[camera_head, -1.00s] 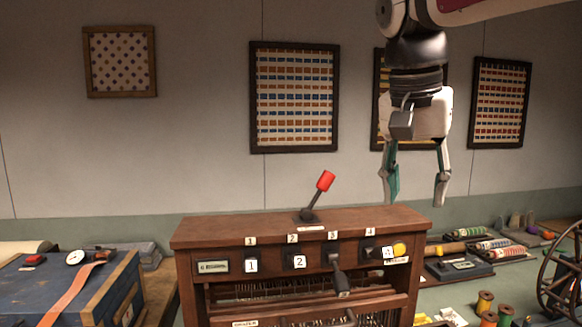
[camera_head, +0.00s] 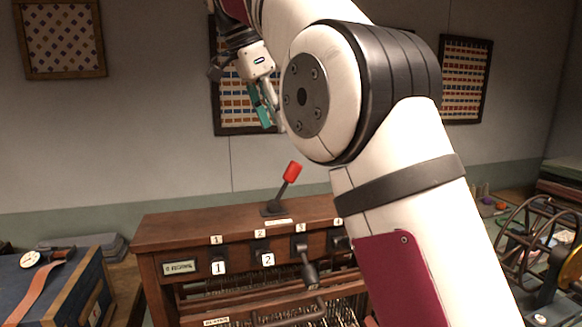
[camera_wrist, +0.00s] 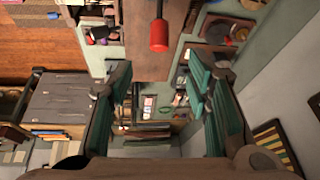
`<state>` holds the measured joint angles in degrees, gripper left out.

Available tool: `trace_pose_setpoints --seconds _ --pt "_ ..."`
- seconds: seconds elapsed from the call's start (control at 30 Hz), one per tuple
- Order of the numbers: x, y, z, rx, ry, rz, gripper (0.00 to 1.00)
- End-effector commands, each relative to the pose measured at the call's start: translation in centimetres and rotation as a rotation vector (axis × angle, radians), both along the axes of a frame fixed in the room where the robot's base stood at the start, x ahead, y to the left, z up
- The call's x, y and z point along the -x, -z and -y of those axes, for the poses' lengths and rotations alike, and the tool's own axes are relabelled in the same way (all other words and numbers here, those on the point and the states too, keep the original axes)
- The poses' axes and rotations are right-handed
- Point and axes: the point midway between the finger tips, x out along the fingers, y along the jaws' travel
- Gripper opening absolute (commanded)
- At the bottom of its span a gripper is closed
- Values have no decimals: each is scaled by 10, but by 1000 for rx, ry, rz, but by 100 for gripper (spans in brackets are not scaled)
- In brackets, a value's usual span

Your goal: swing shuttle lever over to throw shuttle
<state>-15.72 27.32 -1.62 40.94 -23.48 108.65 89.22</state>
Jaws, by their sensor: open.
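The shuttle lever has a red knob (camera_head: 293,172) on a short dark stem and stands on top of the wooden loom box (camera_head: 180,228), tilted to the right. My gripper (camera_head: 270,118) is open and empty, above and slightly left of the red knob in the head view, touching nothing. In the wrist view the red lever knob (camera_wrist: 159,36) shows at the top, over the brown loom top (camera_wrist: 147,65), beyond and between the open green-padded fingers (camera_wrist: 160,95).
Numbered tabs and a black handle (camera_head: 309,272) are on the loom front. My arm hides the loom's right end. A blue case (camera_head: 60,290) stands at left and a spinning wheel (camera_head: 545,250) at right. Framed textiles hang on the wall behind.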

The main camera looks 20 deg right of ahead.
Motion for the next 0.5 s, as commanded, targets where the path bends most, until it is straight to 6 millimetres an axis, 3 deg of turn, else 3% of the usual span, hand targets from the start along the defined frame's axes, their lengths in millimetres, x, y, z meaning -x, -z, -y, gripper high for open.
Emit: trace_pose_setpoints --seconds 0.5 --pt "-6 72 29 -1 -1 -6 45"
